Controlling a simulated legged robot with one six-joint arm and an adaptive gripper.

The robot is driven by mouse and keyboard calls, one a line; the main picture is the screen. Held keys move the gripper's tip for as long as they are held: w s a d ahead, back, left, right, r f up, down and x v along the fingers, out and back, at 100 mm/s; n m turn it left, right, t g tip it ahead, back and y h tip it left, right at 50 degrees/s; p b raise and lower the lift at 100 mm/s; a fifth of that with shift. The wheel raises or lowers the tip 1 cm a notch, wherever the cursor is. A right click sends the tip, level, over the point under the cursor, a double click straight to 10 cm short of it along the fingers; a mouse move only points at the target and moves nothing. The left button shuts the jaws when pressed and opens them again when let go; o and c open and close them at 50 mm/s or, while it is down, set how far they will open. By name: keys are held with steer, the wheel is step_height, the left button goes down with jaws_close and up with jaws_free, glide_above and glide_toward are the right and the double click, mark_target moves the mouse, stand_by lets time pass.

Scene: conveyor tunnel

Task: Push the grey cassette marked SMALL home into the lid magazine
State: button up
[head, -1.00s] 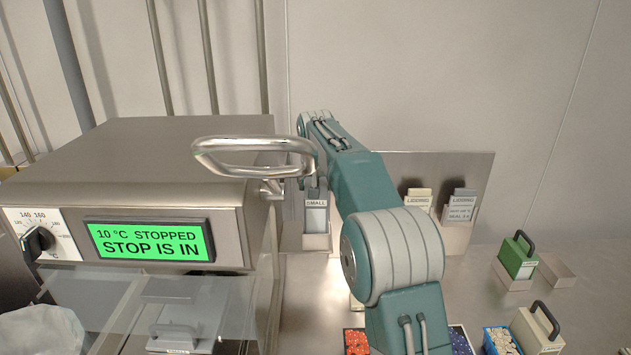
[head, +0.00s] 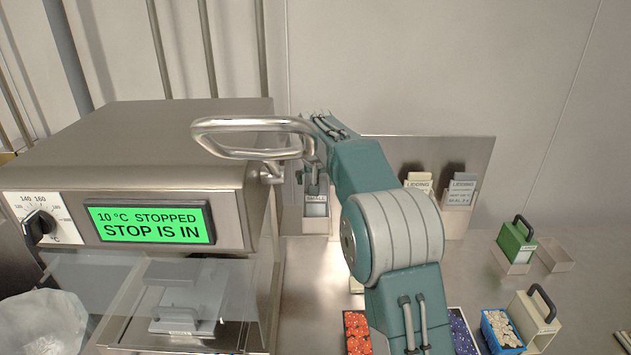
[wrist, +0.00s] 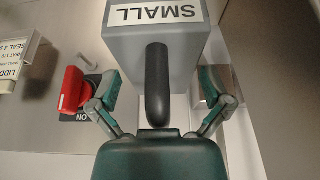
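The grey cassette marked SMALL (head: 316,208) stands upright in a metal pocket (head: 316,227), apparently the lid magazine, left of my arm in the head view. Only its upper part shows above the pocket's front. In the wrist view the cassette (wrist: 155,45) fills the top, its SMALL label upside down and its black handle (wrist: 157,85) pointing at my palm. My gripper (wrist: 160,98) has its fingers spread on both sides of the handle, with gaps and no visible contact. In the head view the gripper is partly hidden behind the machine's bar handle. The cassette's seating depth is hidden.
The machine (head: 150,150) with its metal bar handle (head: 250,128) stands close left of the gripper; its display reads STOPPED, STOP IS IN. A red knob (wrist: 70,90) is beside the fingers.

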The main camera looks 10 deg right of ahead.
steer(key=v, duration=1.2)
stand_by(0.8)
